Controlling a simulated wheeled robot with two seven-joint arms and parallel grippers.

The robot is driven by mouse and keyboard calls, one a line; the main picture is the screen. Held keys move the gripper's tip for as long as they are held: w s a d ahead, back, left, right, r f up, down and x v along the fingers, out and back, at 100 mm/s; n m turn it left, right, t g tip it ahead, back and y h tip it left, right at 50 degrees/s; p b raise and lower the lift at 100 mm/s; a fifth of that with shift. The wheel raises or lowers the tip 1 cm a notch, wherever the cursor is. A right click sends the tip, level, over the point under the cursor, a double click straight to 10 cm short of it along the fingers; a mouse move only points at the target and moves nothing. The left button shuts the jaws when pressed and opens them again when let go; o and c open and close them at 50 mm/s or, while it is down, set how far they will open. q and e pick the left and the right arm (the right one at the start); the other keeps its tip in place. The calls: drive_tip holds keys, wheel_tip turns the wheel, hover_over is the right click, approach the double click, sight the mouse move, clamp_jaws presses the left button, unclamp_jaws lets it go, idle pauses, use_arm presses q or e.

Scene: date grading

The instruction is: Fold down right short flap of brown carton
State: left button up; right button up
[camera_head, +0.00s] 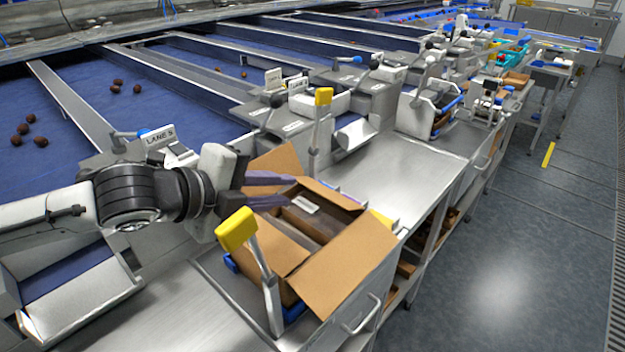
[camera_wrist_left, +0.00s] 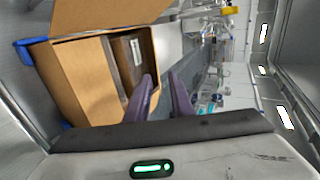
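The open brown carton (camera_head: 290,292) sits in a metal holder on the steel counter. One large flap (camera_head: 345,268) slopes outward toward the front right; another (camera_head: 277,170) stands up at the back left. A narrower far-end flap (camera_head: 333,194) sticks out near the gripper's fingertips. A near-end panel (camera_head: 272,247) lies inward over the opening. My left gripper (camera_head: 291,190) is open, its purple fingers apart over the carton's far end. In the left wrist view the fingertips (camera_wrist_left: 161,78) are beside the carton (camera_wrist_left: 83,80), with nothing visible between them. My right gripper is not in view.
Dark dates (camera_head: 30,130) lie on the blue lanes at left. The steel counter (camera_head: 385,170) beyond the carton is largely clear.

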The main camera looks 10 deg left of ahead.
sight(317, 192)
use_arm(q)
drive_tip(key=shift+w+d+f, duration=0.25)
drive_tip(key=shift+f, duration=0.35)
drive_tip(key=x, duration=0.9)
drive_tip(key=shift+c, duration=0.4)
clamp_jaws()
